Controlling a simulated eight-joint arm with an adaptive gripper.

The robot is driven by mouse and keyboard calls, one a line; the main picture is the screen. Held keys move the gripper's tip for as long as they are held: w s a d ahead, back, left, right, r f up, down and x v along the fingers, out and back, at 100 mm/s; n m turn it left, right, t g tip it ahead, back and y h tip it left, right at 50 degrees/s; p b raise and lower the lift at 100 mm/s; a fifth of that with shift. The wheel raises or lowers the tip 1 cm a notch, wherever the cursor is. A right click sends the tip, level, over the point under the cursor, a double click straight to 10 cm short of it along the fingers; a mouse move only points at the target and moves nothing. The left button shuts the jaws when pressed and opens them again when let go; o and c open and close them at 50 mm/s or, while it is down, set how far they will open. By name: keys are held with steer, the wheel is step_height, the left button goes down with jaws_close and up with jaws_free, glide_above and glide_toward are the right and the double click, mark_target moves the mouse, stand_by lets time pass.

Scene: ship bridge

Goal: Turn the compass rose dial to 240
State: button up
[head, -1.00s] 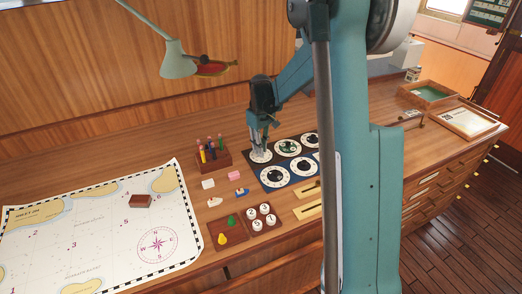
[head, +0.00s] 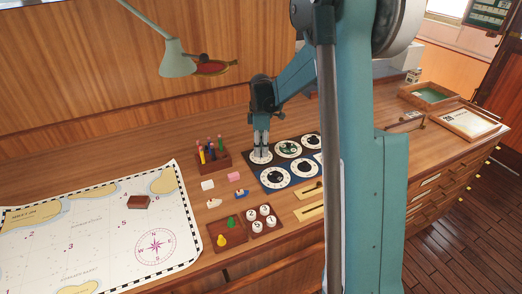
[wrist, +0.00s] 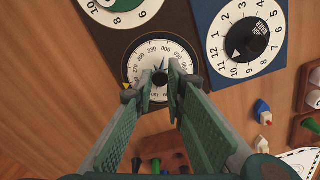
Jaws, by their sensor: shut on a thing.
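The compass rose dial (wrist: 160,49) is white with degree numbers around its rim, set in a dark brown panel. In the wrist view, 000 lies near the top of the dial, and a small yellow pointer (wrist: 126,86) sits at its left edge. The number at the pointer is too small to read. My gripper (wrist: 160,79) is shut on the dark knob at the dial's centre, with one green finger on each side. The fingers hide the lower part of the dial. In the head view my gripper (head: 260,152) points down onto the same dial (head: 258,161).
Other dials stand close by, including one on a blue panel (wrist: 284,59). A pen holder (head: 213,158), small blocks and boats, and a tray of round white pieces (head: 261,219) lie near. A chart (head: 95,240) covers the left of the desk.

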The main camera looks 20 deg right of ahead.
steer(key=shift+n, duration=0.4)
steer(key=o, duration=0.9)
steer(key=shift+r, duration=0.1)
step_height(320, 180, up, 12)
stand_by(0.5)
stand_by(0.5)
